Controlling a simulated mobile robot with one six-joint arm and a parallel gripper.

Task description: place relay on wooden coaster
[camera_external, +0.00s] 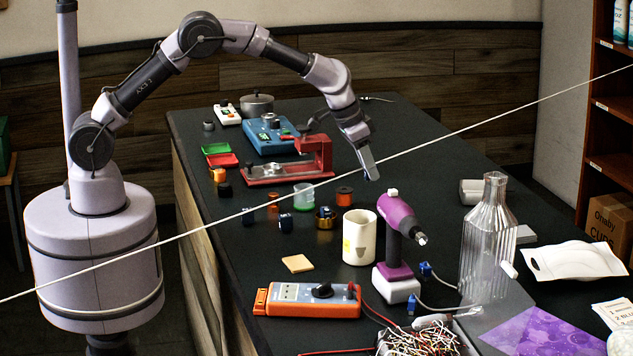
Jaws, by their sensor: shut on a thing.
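My gripper (371,172) is in the air above the table, behind the white cup and right of the red press. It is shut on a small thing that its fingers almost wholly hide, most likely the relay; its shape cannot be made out. The wooden coaster (297,263) is a small, flat, pale square lying bare on the dark table, in front of and left of the white cup. My gripper is well apart from it, higher up and farther back.
The white cup (359,238) and a purple screwdriver (399,232) on a stand are right of the coaster. An orange multimeter (306,299) lies in front. A pale line crosses the view.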

